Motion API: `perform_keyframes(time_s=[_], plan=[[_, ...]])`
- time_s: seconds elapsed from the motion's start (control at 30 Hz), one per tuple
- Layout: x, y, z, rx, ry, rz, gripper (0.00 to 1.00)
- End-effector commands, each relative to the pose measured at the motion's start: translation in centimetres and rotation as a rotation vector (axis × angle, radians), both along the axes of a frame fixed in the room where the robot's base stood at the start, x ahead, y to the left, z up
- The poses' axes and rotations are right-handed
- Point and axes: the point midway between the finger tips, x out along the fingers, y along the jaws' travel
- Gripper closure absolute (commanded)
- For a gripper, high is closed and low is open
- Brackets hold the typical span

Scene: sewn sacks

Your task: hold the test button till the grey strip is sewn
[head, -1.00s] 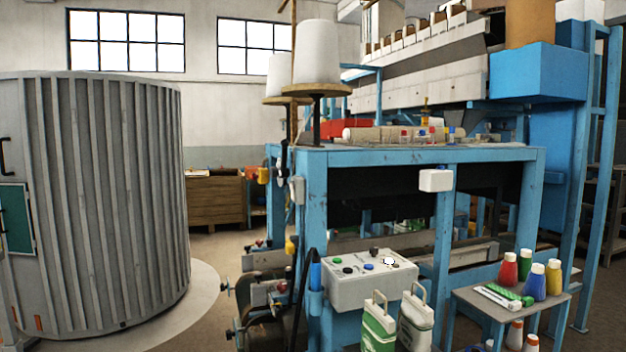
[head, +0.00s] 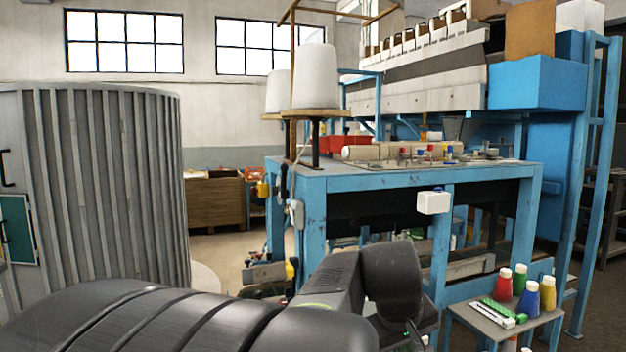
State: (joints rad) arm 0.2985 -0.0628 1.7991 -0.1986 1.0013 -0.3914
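My dark arm crosses the bottom of the head view and reaches up to the front of the blue sewing frame (head: 315,215). Its end covers the place of the button box, so the test button is hidden. My gripper's fingers do not show; they are hidden behind the arm or below the picture. I cannot make out the grey strip or any stitching on it. A white thread cone (head: 316,77) stands on the frame's top, with a second cone (head: 277,92) behind it.
A small side table (head: 480,322) with red, green, blue and yellow bottles stands at the lower right. A small white box (head: 433,203) sticks out from the frame's front. A large grey ribbed drum (head: 110,190) fills the left. Floor shows between drum and frame.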

Motion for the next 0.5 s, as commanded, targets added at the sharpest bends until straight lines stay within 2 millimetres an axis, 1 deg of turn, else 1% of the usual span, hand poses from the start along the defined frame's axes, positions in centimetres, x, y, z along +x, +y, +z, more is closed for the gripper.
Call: perform_keyframes(time_s=[0.03,0.07,0.1,0.17,0.2,0.27,0.3,0.4,0.5], plan=[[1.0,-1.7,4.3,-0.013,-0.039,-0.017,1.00],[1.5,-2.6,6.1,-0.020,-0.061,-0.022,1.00],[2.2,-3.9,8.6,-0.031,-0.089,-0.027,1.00],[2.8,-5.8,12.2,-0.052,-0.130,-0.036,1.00],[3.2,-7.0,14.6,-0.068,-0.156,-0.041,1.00],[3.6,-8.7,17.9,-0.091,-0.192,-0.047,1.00],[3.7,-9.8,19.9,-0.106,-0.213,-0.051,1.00],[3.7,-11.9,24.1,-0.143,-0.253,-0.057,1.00],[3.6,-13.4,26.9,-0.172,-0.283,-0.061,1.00]])
